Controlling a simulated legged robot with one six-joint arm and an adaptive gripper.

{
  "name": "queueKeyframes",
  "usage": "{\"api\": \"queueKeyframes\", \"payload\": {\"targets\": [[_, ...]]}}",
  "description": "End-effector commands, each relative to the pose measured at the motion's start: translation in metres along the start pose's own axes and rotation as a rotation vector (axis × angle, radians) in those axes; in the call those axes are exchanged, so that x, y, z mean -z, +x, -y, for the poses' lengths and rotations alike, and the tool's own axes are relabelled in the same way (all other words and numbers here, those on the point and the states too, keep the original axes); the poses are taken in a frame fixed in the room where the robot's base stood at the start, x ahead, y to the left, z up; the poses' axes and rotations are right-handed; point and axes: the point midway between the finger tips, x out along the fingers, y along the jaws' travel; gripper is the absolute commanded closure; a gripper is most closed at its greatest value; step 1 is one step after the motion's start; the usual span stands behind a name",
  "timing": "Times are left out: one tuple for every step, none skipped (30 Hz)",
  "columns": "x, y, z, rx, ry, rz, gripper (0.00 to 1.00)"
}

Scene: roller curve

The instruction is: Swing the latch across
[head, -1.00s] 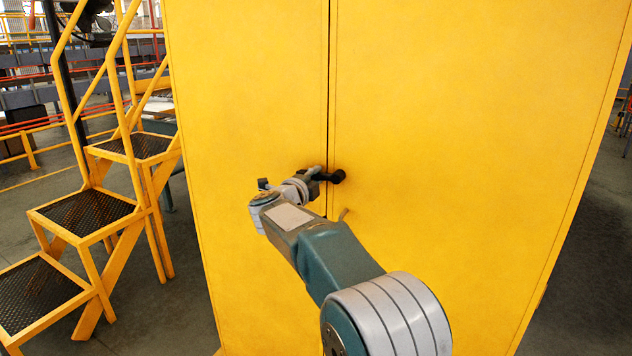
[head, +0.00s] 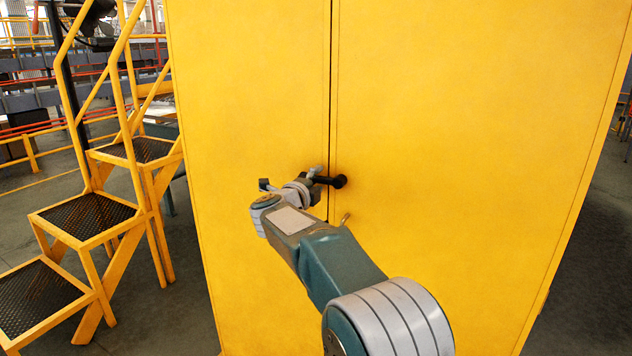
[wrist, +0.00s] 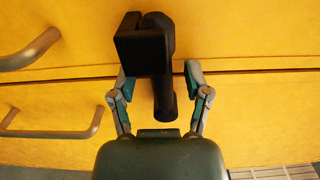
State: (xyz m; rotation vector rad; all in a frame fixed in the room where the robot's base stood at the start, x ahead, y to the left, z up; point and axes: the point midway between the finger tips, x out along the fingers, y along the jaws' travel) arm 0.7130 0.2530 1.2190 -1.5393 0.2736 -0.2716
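The black latch (head: 339,181) sits on the yellow cabinet's right door, just right of the door seam, in the head view. Its arm points left across the seam, about level. In the wrist view the latch (wrist: 163,95) runs between my fingers, with a blocky black end at the top. My gripper (head: 314,178) is at the latch, and the gripper also shows in the wrist view (wrist: 157,70). Its two fingers are spread on either side of the latch, with a gap at the right finger. I cannot tell whether the left finger touches it. The gripper hides part of the latch in the head view.
Two metal door handles, one upper (wrist: 32,50) and one lower (wrist: 55,133), lie left of the latch in the wrist view. Yellow steps (head: 85,220) stand left of the cabinet (head: 480,130). Open floor shows at the right.

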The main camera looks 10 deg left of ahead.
Motion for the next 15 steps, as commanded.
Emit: {"api": "queueKeyframes", "payload": {"targets": [[0.000,0.000,0.001,0.001,0.000,0.000,0.37],[0.000,0.000,0.001,0.001,0.000,0.000,0.37],[0.000,0.000,0.001,0.001,0.000,0.000,0.37],[0.000,0.000,0.001,0.001,0.000,0.000,0.37],[0.000,0.000,0.001,0.002,0.000,0.000,0.37],[0.000,0.000,0.001,0.002,0.000,0.000,0.37],[0.000,-0.001,0.001,0.002,0.000,0.000,0.37],[0.000,-0.003,0.001,0.002,0.000,0.001,0.37],[0.000,-0.007,0.001,0.001,0.000,0.001,0.37],[0.000,-0.010,0.002,0.002,0.000,0.001,0.37],[-0.001,-0.015,0.002,0.002,0.000,0.001,0.37],[-0.001,-0.022,0.002,0.002,-0.001,0.003,0.37],[-0.001,-0.028,0.002,0.002,-0.002,0.003,0.37],[-0.001,-0.034,0.002,0.003,-0.001,0.003,0.37],[-0.002,-0.043,0.001,0.002,-0.002,0.004,0.37]]}}
